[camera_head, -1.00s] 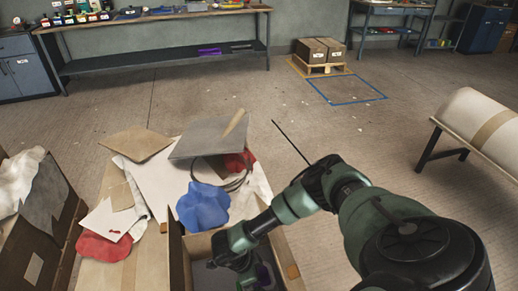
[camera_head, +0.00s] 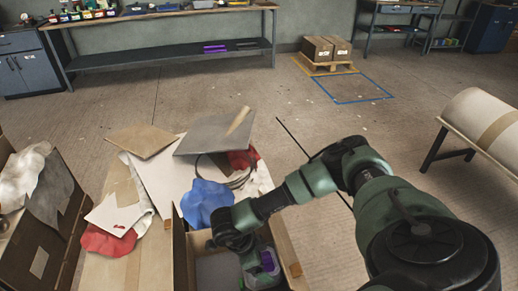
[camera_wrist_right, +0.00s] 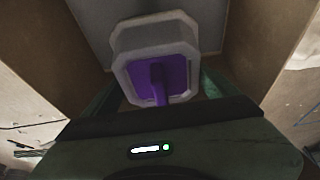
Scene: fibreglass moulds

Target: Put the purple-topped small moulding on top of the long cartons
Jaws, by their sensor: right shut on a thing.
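The purple-topped small moulding (camera_wrist_right: 151,34) has a pale grey rim and body around a purple centre. In the right wrist view it sits between the fingers of my right gripper (camera_wrist_right: 158,92), which is shut on it. In the head view the moulding (camera_head: 268,262) shows partly at the bottom, inside an open brown box (camera_head: 284,247), with my right gripper (camera_head: 251,262) at it. Two brown cartons (camera_head: 326,44) with white labels stand side by side on a wooden pallet at the back. My left gripper is not in view.
Another open box (camera_head: 45,215) stands at far left. A pale roll (camera_head: 485,112) lies on a bench at right. The floor between is largely clear, with a blue outlined rectangle (camera_head: 350,88).

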